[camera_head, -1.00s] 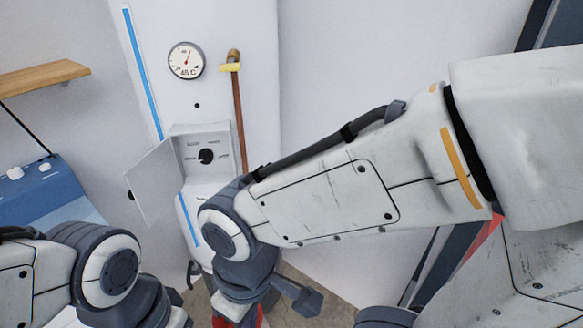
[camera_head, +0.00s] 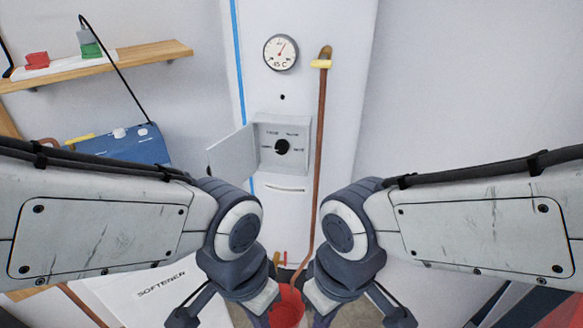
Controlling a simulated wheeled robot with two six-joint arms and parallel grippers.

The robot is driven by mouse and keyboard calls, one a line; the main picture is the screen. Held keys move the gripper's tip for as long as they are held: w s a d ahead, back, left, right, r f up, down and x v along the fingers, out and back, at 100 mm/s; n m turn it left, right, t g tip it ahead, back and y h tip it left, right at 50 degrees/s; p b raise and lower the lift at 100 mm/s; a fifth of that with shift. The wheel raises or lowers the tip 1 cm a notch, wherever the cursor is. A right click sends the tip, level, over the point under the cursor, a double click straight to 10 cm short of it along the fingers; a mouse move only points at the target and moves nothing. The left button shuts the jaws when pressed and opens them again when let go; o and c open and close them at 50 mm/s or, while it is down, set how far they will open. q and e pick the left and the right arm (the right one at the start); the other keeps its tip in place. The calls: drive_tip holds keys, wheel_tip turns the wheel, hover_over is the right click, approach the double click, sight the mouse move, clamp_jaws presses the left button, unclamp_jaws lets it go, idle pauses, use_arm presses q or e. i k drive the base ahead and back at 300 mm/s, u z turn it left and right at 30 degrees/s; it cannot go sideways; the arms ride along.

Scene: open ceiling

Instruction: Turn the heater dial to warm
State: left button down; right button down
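The black heater dial (camera_head: 282,147) sits in a grey recessed panel with small printed labels around it, too small to read surely. The panel is on the front of the tall white heater (camera_head: 345,110). Its small door (camera_head: 233,153) stands open to the left. A round gauge (camera_head: 281,52) is above, its display reading about 45 °C. My two arms come in from left and right, below the dial and apart from it. Both wrists point down near the lower middle. The gripper fingers are not clearly visible.
A wooden shelf (camera_head: 150,53) and a blue box (camera_head: 125,146) are at left. A white softener box (camera_head: 130,291) and a red bucket (camera_head: 288,306) are below.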

sight(282, 146)
drive_tip(key=k, duration=0.5)
drive_tip(key=u, duration=1.8)
drive_tip(key=i, duration=1.25)
drive_tip(key=z, duration=2.45)
